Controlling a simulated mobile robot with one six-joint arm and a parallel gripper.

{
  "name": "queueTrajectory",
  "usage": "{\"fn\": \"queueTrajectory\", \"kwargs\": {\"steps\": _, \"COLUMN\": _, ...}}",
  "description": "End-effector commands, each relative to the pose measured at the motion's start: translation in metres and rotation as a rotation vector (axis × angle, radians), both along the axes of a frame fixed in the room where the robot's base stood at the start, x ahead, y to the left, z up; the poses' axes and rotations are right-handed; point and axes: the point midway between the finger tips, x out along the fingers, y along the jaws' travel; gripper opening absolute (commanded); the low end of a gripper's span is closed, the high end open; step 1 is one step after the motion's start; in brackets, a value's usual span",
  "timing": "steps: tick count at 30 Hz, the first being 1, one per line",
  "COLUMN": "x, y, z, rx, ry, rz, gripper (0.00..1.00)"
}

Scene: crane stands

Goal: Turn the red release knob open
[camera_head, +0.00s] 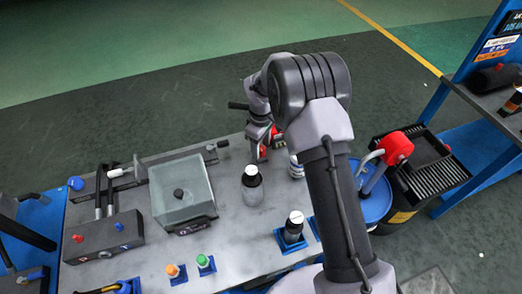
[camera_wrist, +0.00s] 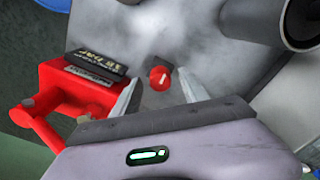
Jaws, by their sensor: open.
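The small round red knob (camera_wrist: 159,78) shows in the wrist view on the worn grey bench top. My gripper (camera_wrist: 160,76) is open, with one finger on each side of the knob and a gap visible on both sides. I cannot tell how far the fingertips are from it in depth. In the head view my gripper (camera_head: 262,143) hangs over the far right part of the bench, with a bit of red below it. My arm hides much of that spot, so I cannot make out the knob's setting there.
A red box (camera_wrist: 68,97) with a black label plate and red bars sits left of the knob in the wrist view. A dark bottle (camera_head: 252,187) with a white cap stands close in front of my gripper. A clear-lidded box (camera_head: 182,190) is further left.

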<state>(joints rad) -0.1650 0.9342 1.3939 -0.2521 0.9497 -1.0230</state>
Motion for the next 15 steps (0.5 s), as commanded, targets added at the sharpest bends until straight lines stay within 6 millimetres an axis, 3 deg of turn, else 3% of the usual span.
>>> {"fn": "queueTrajectory", "kwargs": {"steps": 10, "x": 0.0001, "y": 0.0000, "z": -0.0068, "rx": 0.000, "ry": -0.001, "rz": 0.000, "gripper": 0.52}}
{"fn": "queueTrajectory", "kwargs": {"steps": 15, "x": 0.0001, "y": 0.0000, "z": -0.0067, "rx": 0.001, "ry": -0.001, "rz": 0.000, "gripper": 0.19}}
